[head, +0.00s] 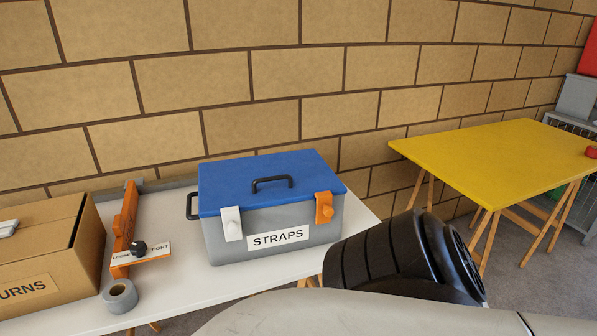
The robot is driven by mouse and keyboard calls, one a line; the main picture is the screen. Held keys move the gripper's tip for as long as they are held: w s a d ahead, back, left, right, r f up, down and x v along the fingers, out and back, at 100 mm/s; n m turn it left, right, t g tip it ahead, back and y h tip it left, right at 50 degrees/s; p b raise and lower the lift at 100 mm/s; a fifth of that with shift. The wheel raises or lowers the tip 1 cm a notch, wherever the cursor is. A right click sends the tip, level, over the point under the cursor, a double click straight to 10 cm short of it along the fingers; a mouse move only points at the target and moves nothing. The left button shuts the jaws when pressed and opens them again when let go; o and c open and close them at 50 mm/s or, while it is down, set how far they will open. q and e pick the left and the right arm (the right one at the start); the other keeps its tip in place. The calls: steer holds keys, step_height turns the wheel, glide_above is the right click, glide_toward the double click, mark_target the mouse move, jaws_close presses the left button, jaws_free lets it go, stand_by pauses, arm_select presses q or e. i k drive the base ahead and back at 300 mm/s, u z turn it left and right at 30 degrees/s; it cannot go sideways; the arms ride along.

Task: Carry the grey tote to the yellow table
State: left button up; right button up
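The grey tote (218,245) stands on a white table in the head view, left of centre. Its blue lid (225,183) is down and has a black top handle (272,181). A white latch (232,223) and an orange latch (324,208) sit at the front edge; I cannot tell whether they are fastened. The front label reads STRAPS. A black side handle (191,206) shows on the left. The yellow table (480,155) stands apart at the right, its visible top mostly bare. Neither gripper is in view; a part of my arm covers the area right of and below the tote.
The white table (185,285) also holds a cardboard box (85,245), an orange device (126,225) with a LOOSE/TIGHT plate and a tape roll (120,297). A red object (591,152) is at the yellow table's right edge. A brick wall (230,75) runs behind both tables.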

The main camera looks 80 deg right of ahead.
mark_target(502, 167)
steer(key=z, duration=2.1)
